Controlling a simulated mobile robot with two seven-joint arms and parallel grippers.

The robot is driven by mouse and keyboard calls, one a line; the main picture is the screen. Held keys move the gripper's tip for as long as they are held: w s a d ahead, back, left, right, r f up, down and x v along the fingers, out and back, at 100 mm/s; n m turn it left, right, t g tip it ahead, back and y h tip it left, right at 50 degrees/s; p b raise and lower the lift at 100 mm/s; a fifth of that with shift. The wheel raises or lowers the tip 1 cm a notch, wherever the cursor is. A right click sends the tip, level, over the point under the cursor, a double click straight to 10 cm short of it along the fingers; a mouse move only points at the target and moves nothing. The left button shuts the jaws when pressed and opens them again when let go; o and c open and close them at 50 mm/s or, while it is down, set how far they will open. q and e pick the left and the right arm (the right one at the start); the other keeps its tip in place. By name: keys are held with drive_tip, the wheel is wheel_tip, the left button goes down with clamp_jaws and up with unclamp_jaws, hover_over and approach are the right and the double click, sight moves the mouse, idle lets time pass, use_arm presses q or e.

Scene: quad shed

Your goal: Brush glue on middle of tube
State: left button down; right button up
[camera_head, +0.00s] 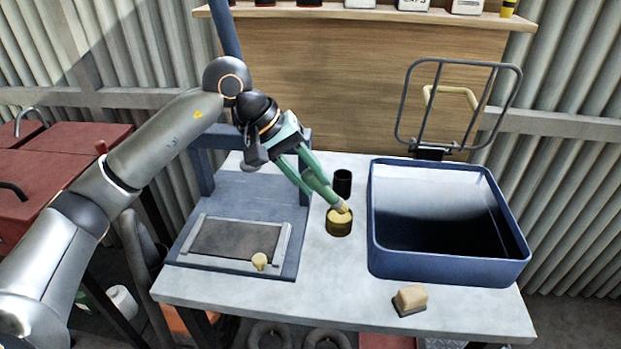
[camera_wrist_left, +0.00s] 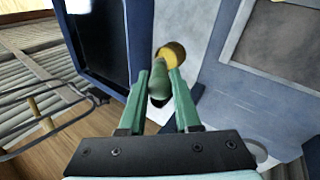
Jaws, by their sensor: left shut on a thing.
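My left gripper (camera_head: 322,193) is shut on a brush with a green handle. The handle shows between the fingers in the left wrist view (camera_wrist_left: 159,85). The pale brush tip (camera_head: 342,207) points down at the mouth of a small glue pot (camera_head: 339,228) with a yellow top. The pot's top also shows beyond the brush in the wrist view (camera_wrist_left: 175,52). I cannot tell whether the tip touches the glue. A dark flat piece (camera_head: 235,239), possibly the tube, lies in a light frame on the blue stand, left of the pot. My right gripper is not in view.
A large blue bin (camera_head: 385,258) stands right of the pot. A black cup (camera_head: 342,182) stands behind the pot. A tan block (camera_head: 411,299) lies near the table's front edge. The table in front of the pot is clear.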

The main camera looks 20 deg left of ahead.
use_arm(q)
drive_tip(key=shift+r+p, duration=1.6)
drive_tip(key=shift+r, duration=1.2)
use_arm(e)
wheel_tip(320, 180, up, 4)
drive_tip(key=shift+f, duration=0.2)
